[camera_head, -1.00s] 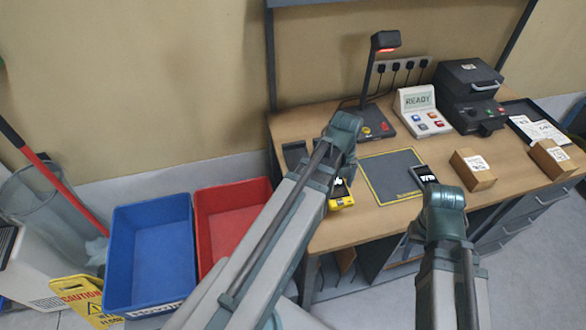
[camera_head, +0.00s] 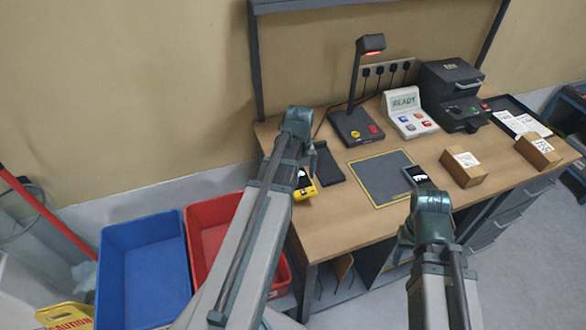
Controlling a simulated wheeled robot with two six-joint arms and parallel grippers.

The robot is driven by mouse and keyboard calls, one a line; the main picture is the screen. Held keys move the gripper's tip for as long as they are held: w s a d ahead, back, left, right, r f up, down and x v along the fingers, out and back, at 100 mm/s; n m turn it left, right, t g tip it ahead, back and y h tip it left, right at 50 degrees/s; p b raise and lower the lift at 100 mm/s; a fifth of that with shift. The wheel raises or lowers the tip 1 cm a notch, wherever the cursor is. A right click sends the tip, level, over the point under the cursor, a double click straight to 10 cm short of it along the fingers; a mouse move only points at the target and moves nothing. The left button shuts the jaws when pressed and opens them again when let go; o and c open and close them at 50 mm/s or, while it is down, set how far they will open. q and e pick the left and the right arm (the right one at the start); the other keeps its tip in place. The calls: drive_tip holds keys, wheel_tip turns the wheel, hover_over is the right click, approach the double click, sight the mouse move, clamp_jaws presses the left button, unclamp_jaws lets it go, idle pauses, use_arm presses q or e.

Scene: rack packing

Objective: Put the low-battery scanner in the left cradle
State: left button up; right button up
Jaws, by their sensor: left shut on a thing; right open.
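A yellow scanner (camera_head: 305,192) with a dark face hangs at the left end of the bench. My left gripper (camera_head: 303,165) is shut on it, though my own arm hides most of the fingers. A dark slab-like cradle (camera_head: 328,166) shows just right of the scanner. Whatever lies left of it is behind my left arm. A second, black handheld device (camera_head: 418,176) with a white patch on its screen lies at the mat's right edge. I cannot read either screen. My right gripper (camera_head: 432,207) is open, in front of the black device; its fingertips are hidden.
A yellow-edged grey mat (camera_head: 380,182) lies mid-bench. Behind it stand a lamp-like scanner stand (camera_head: 356,128), a READY panel (camera_head: 405,112) and a black printer (camera_head: 455,95). Cartons (camera_head: 463,170) sit to the right. Blue (camera_head: 146,270) and red (camera_head: 205,210) bins stand left of the bench.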

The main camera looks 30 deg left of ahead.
use_arm(q)
drive_tip(key=w+a, duration=0.4)
drive_tip(key=shift+w+a+f, duration=0.15)
drive_tip(key=shift+w+f, duration=0.15)
drive_tip(key=shift+w+a, duration=0.25)
drive_tip(key=shift+w, duration=0.05)
drive_tip(key=f+b, duration=0.3)
drive_tip(key=b, duration=0.1)
drive_tip(key=shift+w+a+f, duration=0.2)
drive_tip(key=shift+f, duration=0.15)
drive_tip(key=shift+f, duration=0.15)
drive_tip(key=o, duration=1.3)
